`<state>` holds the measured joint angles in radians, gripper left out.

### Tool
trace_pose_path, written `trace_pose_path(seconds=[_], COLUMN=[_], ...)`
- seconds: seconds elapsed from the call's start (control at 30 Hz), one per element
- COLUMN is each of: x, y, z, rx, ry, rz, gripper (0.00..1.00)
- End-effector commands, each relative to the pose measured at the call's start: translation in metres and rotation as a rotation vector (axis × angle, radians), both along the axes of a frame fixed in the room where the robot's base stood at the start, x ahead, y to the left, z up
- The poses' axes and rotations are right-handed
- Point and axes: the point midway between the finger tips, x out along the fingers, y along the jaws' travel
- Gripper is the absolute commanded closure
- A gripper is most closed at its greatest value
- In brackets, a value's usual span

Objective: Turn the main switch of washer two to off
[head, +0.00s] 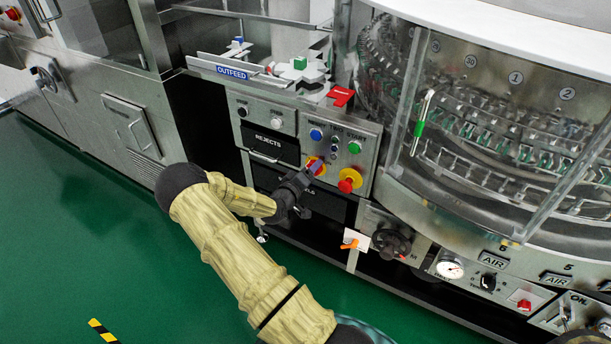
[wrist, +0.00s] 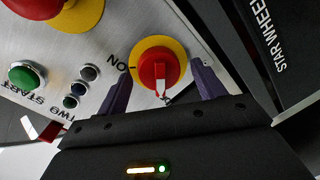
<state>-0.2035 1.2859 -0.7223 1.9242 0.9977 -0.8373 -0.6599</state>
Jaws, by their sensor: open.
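The main switch is a red rotary knob on a round yellow plate (wrist: 158,66), with "ON" printed beside it in the wrist view. Its red handle points toward my gripper's body in that picture; a label near the handle's tip is mostly hidden. My gripper (wrist: 163,84) is open, with one dark finger on each side of the knob; I cannot tell whether they touch it. In the head view the yellow plate (head: 314,161) shows just beyond my gripper (head: 310,172), which partly covers the switch.
A red emergency-stop button (head: 347,184) on yellow sits close to the switch. A green START button (head: 354,147) and a blue button (head: 316,134) are above. The REJECTS drawer (head: 271,146) is at left.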

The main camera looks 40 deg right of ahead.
Motion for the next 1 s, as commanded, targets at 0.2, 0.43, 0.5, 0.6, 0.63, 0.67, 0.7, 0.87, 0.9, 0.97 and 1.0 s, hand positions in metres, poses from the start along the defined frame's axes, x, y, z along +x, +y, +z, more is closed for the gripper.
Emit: trace_pose_path(seconds=[0.2,0.43,0.5,0.6,0.63,0.67,0.7,0.87,0.9,0.97,1.0], x=[-0.005,-0.021,-0.027,-0.034,-0.036,-0.039,-0.042,-0.054,-0.056,-0.06,-0.062], y=[0.016,0.055,0.068,0.086,0.092,0.097,0.105,0.133,0.14,0.148,0.152], z=[0.003,0.007,0.009,0.012,0.012,0.013,0.014,0.017,0.018,0.019,0.019], rx=[0.001,0.001,0.0,0.001,0.002,0.001,0.001,0.001,0.001,0.001,0.001], ry=[-0.001,0.002,0.001,0.001,0.001,0.001,0.001,0.001,0.0,0.0,0.0], rz=[0.001,0.004,0.003,0.003,0.004,0.003,0.005,0.004,0.004,0.003,0.003], gripper=[0.31,0.31,0.31,0.31,0.31,0.31,0.31,0.31,0.31,0.31,0.31])
